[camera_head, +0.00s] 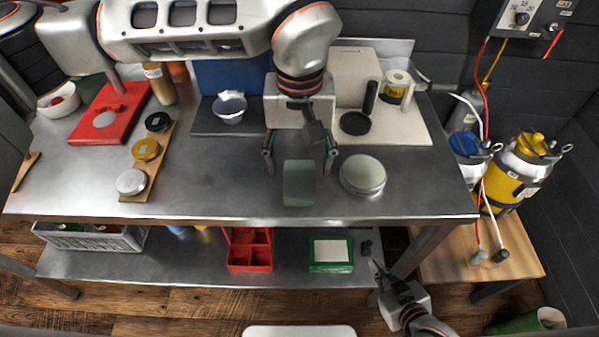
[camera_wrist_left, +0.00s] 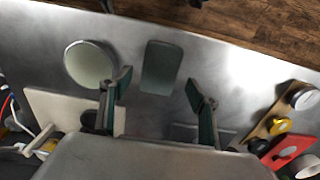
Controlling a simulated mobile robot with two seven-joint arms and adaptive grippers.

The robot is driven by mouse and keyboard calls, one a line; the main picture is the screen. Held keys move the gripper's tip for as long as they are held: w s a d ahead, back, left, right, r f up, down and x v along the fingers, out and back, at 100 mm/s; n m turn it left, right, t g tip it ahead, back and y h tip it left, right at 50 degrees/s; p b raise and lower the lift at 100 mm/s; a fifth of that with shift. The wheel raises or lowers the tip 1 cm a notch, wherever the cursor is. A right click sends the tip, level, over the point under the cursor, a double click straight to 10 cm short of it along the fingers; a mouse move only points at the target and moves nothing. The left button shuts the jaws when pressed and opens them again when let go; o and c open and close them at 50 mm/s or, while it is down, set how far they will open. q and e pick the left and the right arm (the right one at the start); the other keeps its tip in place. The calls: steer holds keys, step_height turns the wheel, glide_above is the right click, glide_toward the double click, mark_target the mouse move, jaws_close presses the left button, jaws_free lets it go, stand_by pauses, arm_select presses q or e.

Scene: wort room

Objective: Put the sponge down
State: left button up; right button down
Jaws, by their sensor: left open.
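The sponge (camera_head: 299,183), a grey-green block, appears to lie flat on the steel table near its front edge. My left gripper (camera_head: 300,163) comes down from behind it, with its fingers spread wide and nothing between the tips. In the left wrist view the sponge (camera_wrist_left: 161,67) lies just beyond the open fingertips (camera_wrist_left: 158,88), with clear gaps on both sides. My right gripper (camera_head: 385,275) is low at the right, in front of the lower shelf, away from the sponge. Its finger opening is unclear.
A round pale-topped tin (camera_head: 362,174) stands close to the right of the sponge. A wooden strip (camera_head: 152,165) with several lids lies to the left. A white board (camera_head: 415,125) holds a black pan and a mug. Bare steel lies left of the sponge.

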mark_target(300, 179)
arm_select(q)
step_height(300, 179, up, 7)
stand_by(0.3)
steer(key=shift+s, duration=0.1)
stand_by(0.4)
